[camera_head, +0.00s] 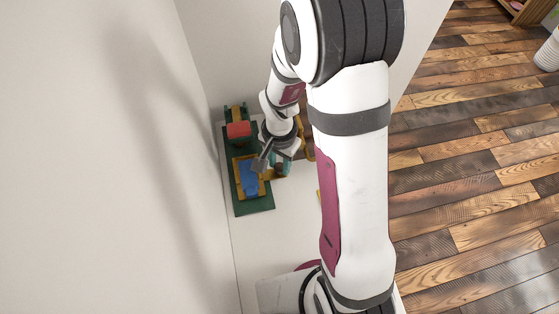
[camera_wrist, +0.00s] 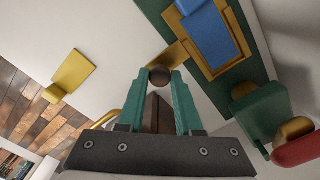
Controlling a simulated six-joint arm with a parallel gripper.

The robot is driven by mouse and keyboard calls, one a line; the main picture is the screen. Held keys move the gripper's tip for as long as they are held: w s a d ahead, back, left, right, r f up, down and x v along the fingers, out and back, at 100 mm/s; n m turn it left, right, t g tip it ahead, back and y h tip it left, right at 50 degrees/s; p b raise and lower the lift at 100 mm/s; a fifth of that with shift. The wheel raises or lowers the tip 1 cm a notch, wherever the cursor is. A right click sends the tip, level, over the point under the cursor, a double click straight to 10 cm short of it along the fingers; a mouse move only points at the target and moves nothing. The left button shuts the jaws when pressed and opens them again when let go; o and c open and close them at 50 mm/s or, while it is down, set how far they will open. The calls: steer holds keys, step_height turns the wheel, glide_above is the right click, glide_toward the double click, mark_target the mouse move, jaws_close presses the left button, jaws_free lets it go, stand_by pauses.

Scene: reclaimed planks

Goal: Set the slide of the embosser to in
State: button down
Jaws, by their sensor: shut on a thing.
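The embosser has a dark green base (camera_head: 255,207) and lies on the white surface near the left wall in the head view. A blue panel (camera_wrist: 208,33) sits in a yellow frame (camera_wrist: 233,68) on it. A yellow arm (camera_wrist: 172,56) sticks out of the frame's side and ends in a dark round knob (camera_wrist: 159,74). My gripper (camera_wrist: 160,82) has teal fingers, and they are shut on this knob. In the head view my gripper (camera_head: 280,168) is at the frame's right side, and the knob is hidden there. A red block (camera_head: 238,129) stands at the base's far end.
A yellow plate (camera_wrist: 75,72) is off to the left in the wrist view, apart from the embosser. A pale wall (camera_head: 120,160) rises close to the embosser's left. The white surface (camera_head: 265,245) in front of the base is bare. A plank floor (camera_head: 470,150) lies right.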

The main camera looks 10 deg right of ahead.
steer(key=shift+w, duration=0.15)
steer(key=w, duration=0.7)
steer(key=shift+w, duration=0.35)
steer(key=c, duration=0.6)
jaws_free()
steer(key=shift+s, duration=0.1)
steer(key=s, duration=0.5)
steer(key=s+r, duration=0.1)
steer(key=s, duration=0.1)
steer(key=shift+s, duration=0.4)
step_height(320, 180, up, 14)
steer(key=s+r+n, duration=0.1)
steer(key=s, duration=0.4)
steer(key=s+r+n+y, duration=0.1)
steer(key=s, duration=0.4)
steer(key=s+r+n, duration=0.1)
steer(key=s, duration=0.5)
steer(key=shift+a+r+y, duration=0.2)
steer(key=shift+a+y, duration=0.1)
steer(key=shift+a, duration=0.1)
